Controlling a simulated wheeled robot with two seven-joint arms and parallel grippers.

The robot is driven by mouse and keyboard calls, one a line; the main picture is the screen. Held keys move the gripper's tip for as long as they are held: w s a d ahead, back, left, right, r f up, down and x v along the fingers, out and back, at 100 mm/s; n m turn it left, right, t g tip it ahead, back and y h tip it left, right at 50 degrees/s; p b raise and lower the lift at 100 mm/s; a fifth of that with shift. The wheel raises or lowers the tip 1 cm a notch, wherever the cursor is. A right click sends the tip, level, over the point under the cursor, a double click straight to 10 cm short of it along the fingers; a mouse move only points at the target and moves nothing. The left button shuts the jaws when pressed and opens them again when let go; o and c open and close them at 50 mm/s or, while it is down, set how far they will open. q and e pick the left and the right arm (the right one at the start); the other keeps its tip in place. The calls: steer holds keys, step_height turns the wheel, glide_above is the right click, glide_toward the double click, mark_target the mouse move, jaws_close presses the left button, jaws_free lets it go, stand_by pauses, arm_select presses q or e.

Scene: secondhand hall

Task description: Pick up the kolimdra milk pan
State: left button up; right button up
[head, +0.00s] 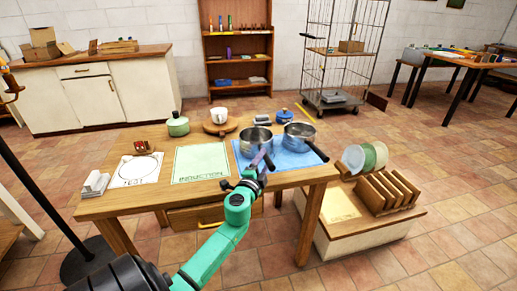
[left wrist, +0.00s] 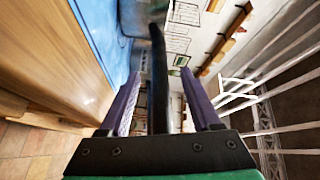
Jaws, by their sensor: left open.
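Two steel pans with dark handles stand on a blue cloth (head: 290,163) at the table's right end: a left pan (head: 253,136) and a right pan (head: 298,133). I cannot tell by name which is the kolimdra milk pan. My left gripper (head: 261,161) is at the left pan's handle, at the table's front side. In the left wrist view, a black handle (left wrist: 158,85) runs between the two open purple fingers (left wrist: 160,98), with gaps on both sides. The gripper hides part of that handle in the head view. My right gripper is not in view.
The table (head: 155,203) also holds an induction mat (head: 201,163), a green lidded pot (head: 178,125), a white mug (head: 219,115) and a blue lidded pot (head: 284,116). A low box (head: 340,240) with a plate rack (head: 385,192) stands right of the table.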

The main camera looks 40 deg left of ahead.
arm_select(q)
steer(key=x, duration=0.3)
steer(key=shift+f, duration=0.1)
steer(key=c, duration=0.3)
jaws_close()
stand_by(0.9)
